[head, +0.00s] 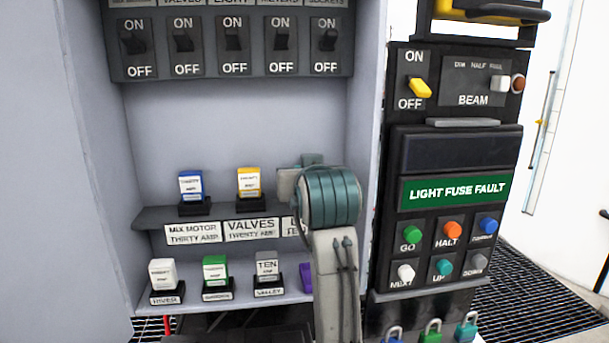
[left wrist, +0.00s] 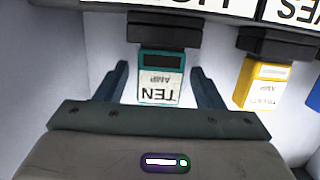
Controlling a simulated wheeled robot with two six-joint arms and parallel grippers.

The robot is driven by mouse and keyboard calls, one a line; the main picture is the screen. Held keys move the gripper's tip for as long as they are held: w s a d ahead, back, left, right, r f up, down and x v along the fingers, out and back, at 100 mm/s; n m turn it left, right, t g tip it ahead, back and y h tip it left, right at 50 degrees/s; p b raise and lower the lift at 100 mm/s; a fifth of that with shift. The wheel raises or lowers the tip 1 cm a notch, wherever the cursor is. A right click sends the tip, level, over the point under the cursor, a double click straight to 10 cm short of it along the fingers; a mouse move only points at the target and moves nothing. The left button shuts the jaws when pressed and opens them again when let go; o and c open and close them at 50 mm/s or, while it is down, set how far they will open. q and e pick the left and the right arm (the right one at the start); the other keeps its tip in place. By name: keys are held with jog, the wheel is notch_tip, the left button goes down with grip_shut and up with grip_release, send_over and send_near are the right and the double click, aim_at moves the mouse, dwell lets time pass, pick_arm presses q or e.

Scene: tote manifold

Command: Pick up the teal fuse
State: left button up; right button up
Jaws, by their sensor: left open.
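The teal fuse (left wrist: 160,88), with a white label reading TEN AMP, sits in a dark holder in the left wrist view, where the scene appears upside down. My left gripper (left wrist: 158,72) is open, with one finger on each side of the fuse. My right gripper is not in view.
A yellow fuse (head: 249,181) stands beside the teal one, and a blue fuse (head: 190,186) further left. The lower shelf holds white (head: 162,273) and green (head: 215,270) fuses, among others. A switch row (head: 232,42) is above; a panel reads LIGHT FUSE FAULT (head: 456,189).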

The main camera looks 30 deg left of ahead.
pick_arm(q)
jog(key=shift+w, duration=0.1)
jog(key=shift+d, duration=0.1)
jog(key=c, duration=1.1)
jog(key=shift+o, duration=0.2)
jog(key=shift+r, duration=0.2)
jog(key=shift+r+b, duration=0.7)
jog(key=shift+r, duration=0.25)
jog(key=shift+s+r+b, duration=0.5)
jog(key=shift+s+b, duration=0.1)
jog(key=shift+b, duration=0.05)
jog(key=s+d+r+b, duration=0.1)
jog(key=s+b, duration=1.3)
jog(key=shift+s+d+r, duration=0.3)
jog(key=shift+s+d, duration=0.05)
jog(key=shift+d, duration=0.05)
